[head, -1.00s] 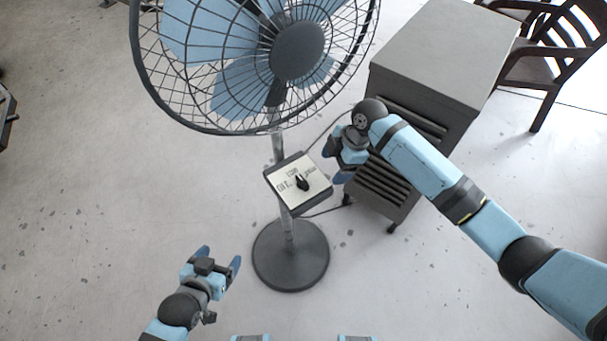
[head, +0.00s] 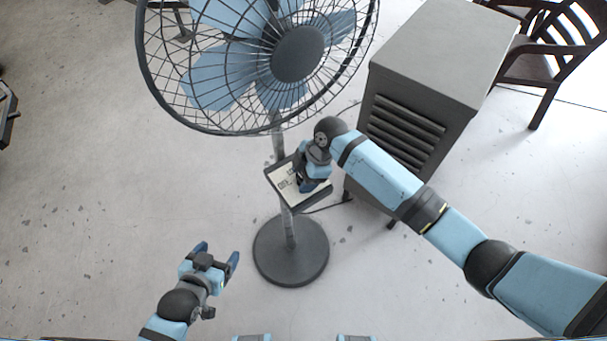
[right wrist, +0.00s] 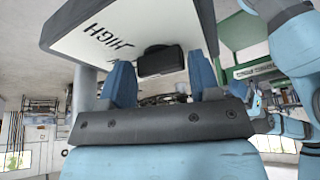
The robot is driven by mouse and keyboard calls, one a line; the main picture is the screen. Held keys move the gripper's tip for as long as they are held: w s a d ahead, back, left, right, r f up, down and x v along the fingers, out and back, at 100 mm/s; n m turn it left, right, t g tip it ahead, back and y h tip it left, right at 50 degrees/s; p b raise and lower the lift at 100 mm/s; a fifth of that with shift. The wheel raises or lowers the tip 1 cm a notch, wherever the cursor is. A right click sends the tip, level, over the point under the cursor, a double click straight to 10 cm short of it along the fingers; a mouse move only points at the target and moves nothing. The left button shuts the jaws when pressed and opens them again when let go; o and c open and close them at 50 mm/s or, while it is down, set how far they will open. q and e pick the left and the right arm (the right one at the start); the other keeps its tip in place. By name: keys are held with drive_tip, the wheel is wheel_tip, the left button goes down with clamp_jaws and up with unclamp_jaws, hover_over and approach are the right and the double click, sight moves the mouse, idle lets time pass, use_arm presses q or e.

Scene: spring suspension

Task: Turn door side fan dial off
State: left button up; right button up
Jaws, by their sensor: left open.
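The standing fan (head: 297,54) has a grey control box (head: 319,196) with a pale labelled face on its pole. My right gripper (head: 306,182) is over this face and hides the dial in the head view. In the right wrist view the black dial (right wrist: 161,60) sits between the two blue fingertips of my right gripper (right wrist: 161,75). The fingers are apart, one on each side of it; I cannot tell whether they touch it. The label "HIGH" is readable beside the dial. My left gripper (head: 218,256) is open and empty at the lower left, away from the fan.
The round fan base (head: 291,262) stands on the floor. A grey cabinet (head: 445,50) stands right of the fan, behind my right arm. A dark wooden chair (head: 545,65) is at the upper right.

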drive_tip(key=c, duration=0.5)
drive_tip(key=shift+o, duration=0.2)
drive_tip(key=n+g+b, duration=0.1)
drive_tip(key=n, duration=0.2)
drive_tip(key=shift+w+f, duration=0.1)
drive_tip(key=shift+w, duration=0.05)
drive_tip(key=shift+n+g+h+b, duration=0.3)
drive_tip(key=shift+n+h, duration=0.1)
drive_tip(key=shift+n, duration=0.4)
drive_tip(key=o, duration=0.9)
